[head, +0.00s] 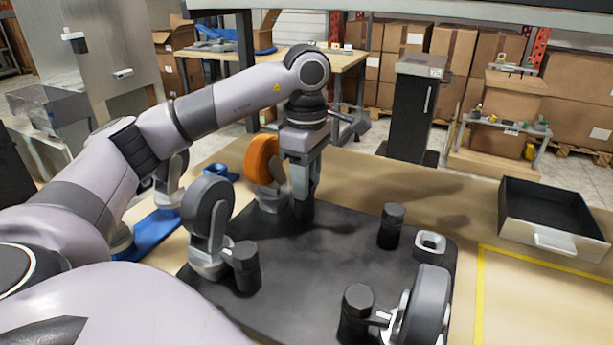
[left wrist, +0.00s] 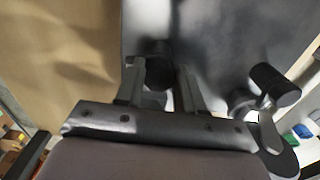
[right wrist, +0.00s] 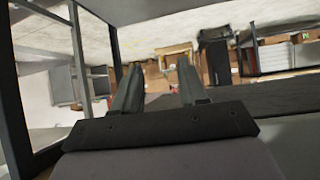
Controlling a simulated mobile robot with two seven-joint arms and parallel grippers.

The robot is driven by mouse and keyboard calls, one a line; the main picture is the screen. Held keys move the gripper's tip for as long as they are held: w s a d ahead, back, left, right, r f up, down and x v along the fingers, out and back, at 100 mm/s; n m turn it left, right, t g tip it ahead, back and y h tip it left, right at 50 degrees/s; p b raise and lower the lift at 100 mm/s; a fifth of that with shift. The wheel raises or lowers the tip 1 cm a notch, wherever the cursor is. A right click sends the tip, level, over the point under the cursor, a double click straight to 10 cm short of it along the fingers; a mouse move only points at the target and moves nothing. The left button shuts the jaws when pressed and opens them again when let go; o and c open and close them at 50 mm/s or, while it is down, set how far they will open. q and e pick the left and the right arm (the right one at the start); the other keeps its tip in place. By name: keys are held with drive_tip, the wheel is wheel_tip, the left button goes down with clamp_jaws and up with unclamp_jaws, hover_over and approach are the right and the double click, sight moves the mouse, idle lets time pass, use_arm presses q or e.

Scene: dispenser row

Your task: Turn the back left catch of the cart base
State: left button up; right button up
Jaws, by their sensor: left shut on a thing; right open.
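The cart base (head: 310,265) is a dark flat plate lying on the wooden table. Its back left catch (head: 303,213) is a black round knob beside the caster with the orange wheel (head: 263,159). My left gripper (head: 303,190) points down over this catch, and its fingers are shut on it. In the left wrist view the black knob (left wrist: 157,72) sits between the two fingertips. The gripper hides the knob's upper part in the head view. My right gripper (right wrist: 157,82) shows only in its own wrist view, open with nothing between its fingers.
Other black catches stand at the back right (head: 392,225), front left (head: 245,267) and front right (head: 357,305). Grey-wheeled casters stand at front left (head: 207,215) and front right (head: 425,310). A pale socket piece (head: 430,242) sits back right. An open drawer (head: 553,215) lies farther right.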

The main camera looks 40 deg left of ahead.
idle(0.3)
use_arm(q)
drive_tip(key=o, duration=1)
drive_tip(key=shift+o, duration=0.2)
wheel_tip(320, 180, up, 6)
drive_tip(key=shift+p, duration=0.55)
drive_tip(key=shift+r+p, duration=0.3)
drive_tip(key=shift+r, duration=0.35)
